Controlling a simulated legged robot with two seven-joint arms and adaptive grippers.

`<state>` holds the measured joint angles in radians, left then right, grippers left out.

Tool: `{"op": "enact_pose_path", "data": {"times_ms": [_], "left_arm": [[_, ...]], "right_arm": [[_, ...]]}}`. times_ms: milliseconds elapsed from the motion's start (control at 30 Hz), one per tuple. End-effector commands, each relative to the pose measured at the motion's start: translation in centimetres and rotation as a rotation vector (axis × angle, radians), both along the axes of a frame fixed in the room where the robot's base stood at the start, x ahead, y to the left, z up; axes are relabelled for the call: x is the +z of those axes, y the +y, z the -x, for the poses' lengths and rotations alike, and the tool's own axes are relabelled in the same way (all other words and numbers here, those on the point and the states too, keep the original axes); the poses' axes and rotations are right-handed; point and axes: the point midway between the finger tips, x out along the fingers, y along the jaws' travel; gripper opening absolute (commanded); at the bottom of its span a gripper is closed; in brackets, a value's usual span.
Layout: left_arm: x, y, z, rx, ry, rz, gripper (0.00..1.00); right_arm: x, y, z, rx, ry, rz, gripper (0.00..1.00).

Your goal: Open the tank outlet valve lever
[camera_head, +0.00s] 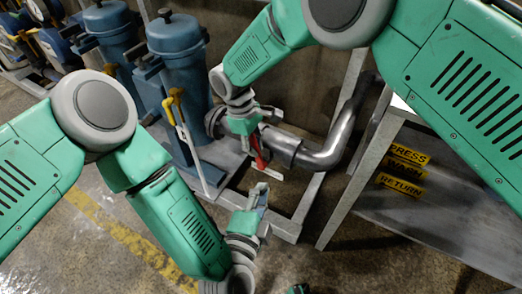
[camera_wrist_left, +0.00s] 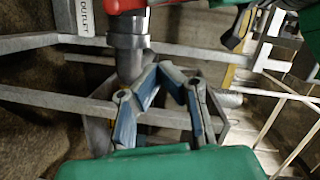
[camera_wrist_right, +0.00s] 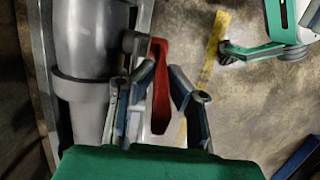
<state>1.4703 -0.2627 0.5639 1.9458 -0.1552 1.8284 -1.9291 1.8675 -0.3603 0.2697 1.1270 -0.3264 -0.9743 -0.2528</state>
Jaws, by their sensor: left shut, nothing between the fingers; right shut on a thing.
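The red outlet valve lever (camera_head: 259,160) sits by the grey metal pipe in the middle of the head view. In the right wrist view the lever (camera_wrist_right: 160,88) lies between the fingers of my right gripper (camera_wrist_right: 162,72), which is shut on it. My right gripper (camera_head: 258,142) partly hides the lever and valve in the head view. My left gripper (camera_head: 258,188) is shut and empty, below and apart from the lever. In the left wrist view, my left gripper (camera_wrist_left: 167,72) is in front of the grey pipe (camera_wrist_left: 128,55), with red parts above.
A white OUTLET label (camera_wrist_left: 87,18) shows in the left wrist view. The metal frame (camera_head: 290,228) surrounds the pipe. Blue canisters (camera_head: 178,75) and a yellow-handled rod (camera_head: 190,140) stand left. A table with yellow labels (camera_head: 405,155) is at right. Open floor lies in front.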

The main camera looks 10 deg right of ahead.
Motion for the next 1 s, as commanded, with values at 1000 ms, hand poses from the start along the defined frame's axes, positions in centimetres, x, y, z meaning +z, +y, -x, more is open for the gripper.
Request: {"op": "enact_pose_path", "data": {"times_ms": [1000], "left_arm": [[-0.4, -1.9, -11.5, 0.025, -0.071, -0.035, 0.00]], "right_arm": [[0.2, -0.1, -0.3, 0.000, -0.008, 0.000, 0.00]]}}
